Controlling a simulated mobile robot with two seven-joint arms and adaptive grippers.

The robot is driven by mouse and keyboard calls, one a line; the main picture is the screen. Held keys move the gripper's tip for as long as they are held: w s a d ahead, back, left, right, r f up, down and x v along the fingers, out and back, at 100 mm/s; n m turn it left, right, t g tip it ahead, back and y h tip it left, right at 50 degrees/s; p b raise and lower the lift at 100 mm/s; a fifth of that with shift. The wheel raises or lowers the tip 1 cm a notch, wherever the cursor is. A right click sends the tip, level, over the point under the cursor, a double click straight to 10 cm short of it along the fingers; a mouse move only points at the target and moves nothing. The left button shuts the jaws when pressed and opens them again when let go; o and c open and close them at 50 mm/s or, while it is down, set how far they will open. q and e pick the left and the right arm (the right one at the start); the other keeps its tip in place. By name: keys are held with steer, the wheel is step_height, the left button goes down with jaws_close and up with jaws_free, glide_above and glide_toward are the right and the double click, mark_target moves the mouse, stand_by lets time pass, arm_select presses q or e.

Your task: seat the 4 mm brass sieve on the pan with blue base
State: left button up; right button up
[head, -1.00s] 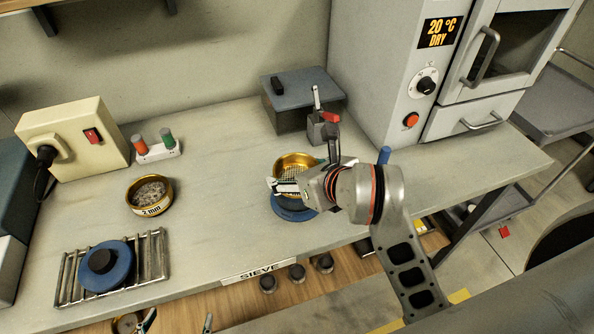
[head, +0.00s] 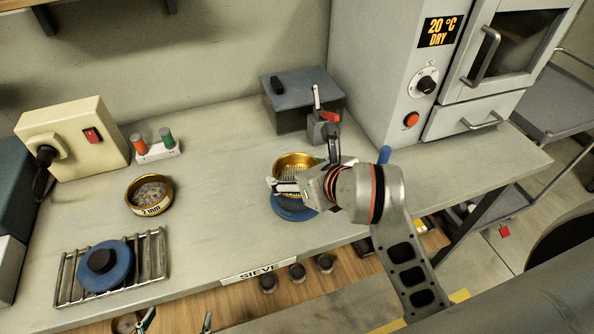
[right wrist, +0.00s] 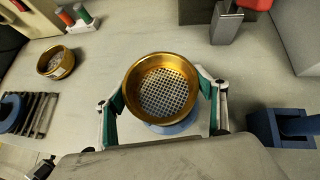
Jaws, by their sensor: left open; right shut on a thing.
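The brass sieve (head: 297,161) with a coarse wire mesh is at the middle of the bench, directly over the pan with blue base (head: 293,213). In the right wrist view the sieve (right wrist: 161,88) looks level, with a bit of blue pan (right wrist: 176,127) below it. My right gripper (head: 300,184) is shut on the sieve, one finger on each side of its wall. Whether the sieve rim touches the pan is hidden. My left gripper (head: 177,321) is open and empty at the bottom edge of the head view.
A 2 mm brass sieve (head: 149,194) with grains stands to the left. A blue disc with a black knob (head: 103,264) lies on a metal rack (head: 157,266). A grey box (head: 303,97) and a red-handled device (head: 325,125) stand behind the pan. The oven (head: 440,90) is at right.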

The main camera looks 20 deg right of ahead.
steer(key=shift+f, duration=0.1)
steer(key=shift+f+b, duration=0.35)
steer(key=shift+b, duration=0.05)
steer(key=shift+f+b, duration=0.45)
steer(key=shift+f, duration=0.05)
steer(key=o, duration=1.3)
